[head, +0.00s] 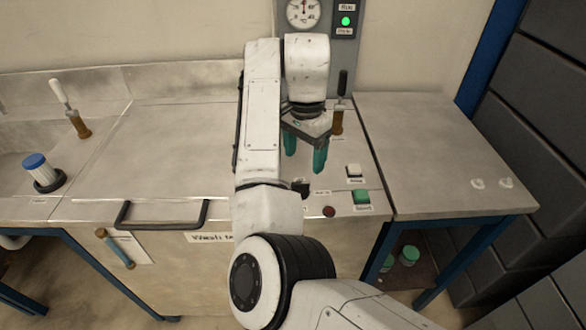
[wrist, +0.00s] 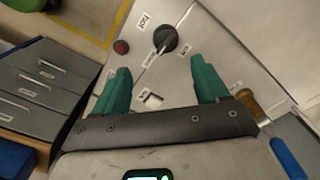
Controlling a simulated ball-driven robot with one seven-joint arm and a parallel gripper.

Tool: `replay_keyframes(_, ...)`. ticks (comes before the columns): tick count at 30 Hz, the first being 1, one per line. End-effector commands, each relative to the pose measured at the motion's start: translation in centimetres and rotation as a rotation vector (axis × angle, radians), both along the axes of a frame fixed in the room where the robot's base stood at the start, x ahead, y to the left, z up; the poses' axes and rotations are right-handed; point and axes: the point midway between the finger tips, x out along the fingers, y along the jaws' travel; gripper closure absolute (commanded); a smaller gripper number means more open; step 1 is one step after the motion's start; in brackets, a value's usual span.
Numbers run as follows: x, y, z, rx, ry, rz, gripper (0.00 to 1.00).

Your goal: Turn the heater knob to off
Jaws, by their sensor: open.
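The heater knob (wrist: 165,39) is a dark round dial with a pale pointer, on the grey bench top in the wrist view. The pointer is aimed down-left in that view, toward the label below the knob. The knob (head: 300,188) also shows in the head view, partly beside my arm. My gripper (head: 305,162) is open and empty above the bench, pointing down. In the wrist view its teal fingers (wrist: 160,66) are apart, with the knob beyond their tips, not between them.
A red button (head: 329,211), a green button (head: 361,196) and a white switch (head: 353,170) are close to the knob. The right-hand bench top (head: 440,160) is mostly clear.

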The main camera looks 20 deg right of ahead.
Motion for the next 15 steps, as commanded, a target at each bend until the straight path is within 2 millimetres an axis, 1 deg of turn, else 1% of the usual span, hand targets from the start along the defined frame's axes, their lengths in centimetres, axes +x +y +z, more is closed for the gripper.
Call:
replay_keyframes(4, 0.1, 0.3, -0.2, 0.003, 0.003, -0.002, 0.26)
replay_keyframes(7, 0.1, 0.2, -1.2, 0.003, 0.003, -0.001, 0.26)
replay_keyframes(11, 0.0, 0.2, -3.4, 0.002, 0.004, -0.001, 0.26)
replay_keyframes(15, 0.0, 0.1, -6.1, 0.001, 0.004, -0.001, 0.26)
